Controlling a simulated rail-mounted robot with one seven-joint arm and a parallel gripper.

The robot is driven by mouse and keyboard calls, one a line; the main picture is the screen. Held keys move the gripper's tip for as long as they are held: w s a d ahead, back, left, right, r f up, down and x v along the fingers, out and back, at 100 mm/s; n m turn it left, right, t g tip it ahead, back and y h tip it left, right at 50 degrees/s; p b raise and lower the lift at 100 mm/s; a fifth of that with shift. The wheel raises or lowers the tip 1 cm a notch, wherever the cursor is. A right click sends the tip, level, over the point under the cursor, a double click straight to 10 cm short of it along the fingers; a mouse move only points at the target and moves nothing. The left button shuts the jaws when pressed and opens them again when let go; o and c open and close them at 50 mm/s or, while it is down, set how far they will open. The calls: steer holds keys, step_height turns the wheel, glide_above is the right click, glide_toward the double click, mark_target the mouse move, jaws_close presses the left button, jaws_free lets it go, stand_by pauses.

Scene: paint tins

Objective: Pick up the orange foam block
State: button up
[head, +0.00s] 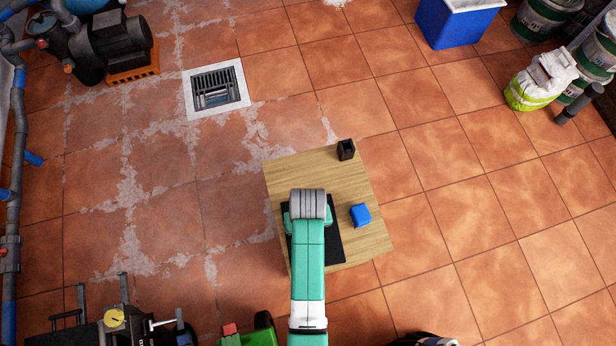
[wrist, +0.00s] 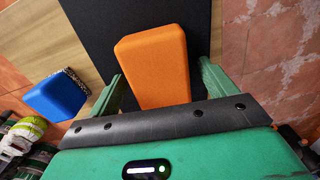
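The orange foam block (wrist: 155,65) lies on a black mat (wrist: 130,18) in the wrist view. In the head view my arm hides the block, and part of the black mat (head: 331,240) shows beside the arm on a wooden table (head: 300,170). My gripper (wrist: 161,72) is open over the block, with one green finger on each side of it. A clear gap shows at the right finger; the left finger is close to the block's edge, and I cannot tell whether it touches.
A blue block (head: 360,215) sits on the table right of the mat; it also shows in the wrist view (wrist: 56,97). A small black holder (head: 346,149) stands near the table's far edge. The wood between mat and holder is clear. Tiled floor surrounds the table.

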steer(key=c, duration=1)
steer(key=shift+r, duration=0.25)
step_height(320, 180, up, 3)
steer(key=shift+r+p, duration=0.2)
steer(key=shift+p, duration=0.75)
steer(key=s+a+r+p, duration=0.1)
steer(key=s+a+p, duration=0.2)
steer(key=s, duration=1.2)
steer(key=a, duration=0.2)
steer(key=shift+a+p, duration=0.3)
